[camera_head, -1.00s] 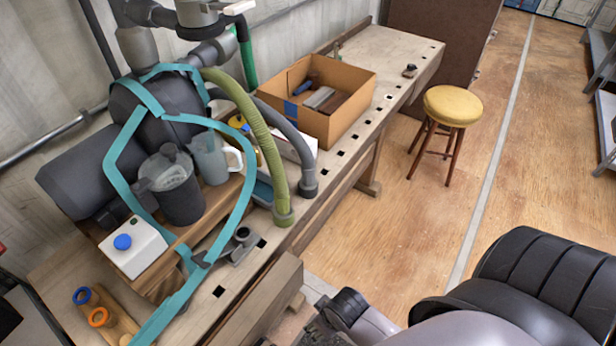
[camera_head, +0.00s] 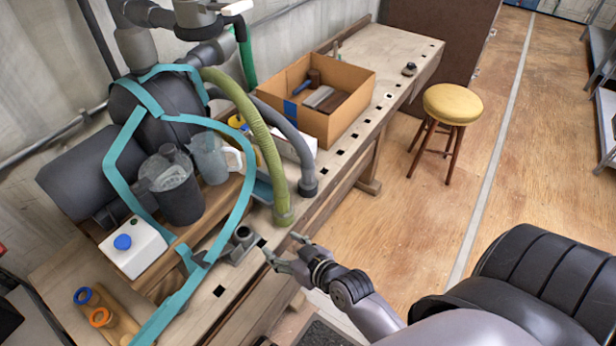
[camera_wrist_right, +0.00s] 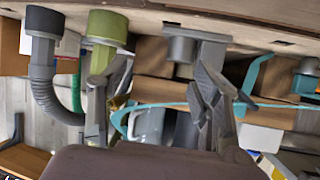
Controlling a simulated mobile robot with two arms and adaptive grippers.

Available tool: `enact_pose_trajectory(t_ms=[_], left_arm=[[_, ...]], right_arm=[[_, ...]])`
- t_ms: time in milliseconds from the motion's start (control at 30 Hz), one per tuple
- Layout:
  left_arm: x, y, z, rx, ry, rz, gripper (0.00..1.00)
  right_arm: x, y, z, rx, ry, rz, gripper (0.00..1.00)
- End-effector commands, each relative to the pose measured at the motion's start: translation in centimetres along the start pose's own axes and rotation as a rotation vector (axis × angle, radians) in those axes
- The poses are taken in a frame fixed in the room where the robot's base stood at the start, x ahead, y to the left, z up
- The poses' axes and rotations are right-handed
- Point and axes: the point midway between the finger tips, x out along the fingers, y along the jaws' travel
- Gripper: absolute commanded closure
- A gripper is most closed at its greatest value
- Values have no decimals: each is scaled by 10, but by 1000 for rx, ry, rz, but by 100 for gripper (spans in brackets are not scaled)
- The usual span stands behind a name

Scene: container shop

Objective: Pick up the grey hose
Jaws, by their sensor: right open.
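The grey hose (camera_head: 289,135) curves over the workbench and ends in a wider grey cuff standing by the bench's front edge, right of the olive-green hose (camera_head: 263,138). In the right wrist view the grey hose (camera_wrist_right: 45,92) is at the far left, its cuff at the top, beside the green hose (camera_wrist_right: 106,28). My right gripper (camera_head: 283,246) is open and empty at the bench's front edge, below and left of the grey cuff and apart from it. Its two fingers also show spread in the right wrist view (camera_wrist_right: 160,82). My left gripper is not in view.
A cardboard box (camera_head: 338,119) stands behind the grey hose. A yellow stool (camera_head: 452,104) stands right on open floor.

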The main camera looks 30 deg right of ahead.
Motion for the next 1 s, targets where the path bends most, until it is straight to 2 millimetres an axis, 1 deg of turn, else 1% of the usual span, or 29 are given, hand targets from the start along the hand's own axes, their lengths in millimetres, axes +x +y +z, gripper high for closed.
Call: enact_pose_trajectory(t_ms=[33,133,233,300,400,533,633,733,1000], left_arm=[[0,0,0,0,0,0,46],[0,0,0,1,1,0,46],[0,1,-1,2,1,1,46],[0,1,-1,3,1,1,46],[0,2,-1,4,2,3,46],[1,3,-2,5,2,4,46],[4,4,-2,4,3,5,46],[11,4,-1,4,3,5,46],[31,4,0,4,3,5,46]], right_arm=[[8,12,-2,19,68,42,42],[15,40,-8,44,205,147,42],[14,67,-8,64,311,263,42],[9,84,-6,72,366,341,42],[2,103,-3,78,419,431,42],[-3,116,0,81,454,497,42],[2,123,-3,80,465,514,42],[16,133,-10,81,468,514,42],[63,161,-33,81,467,512,42]])
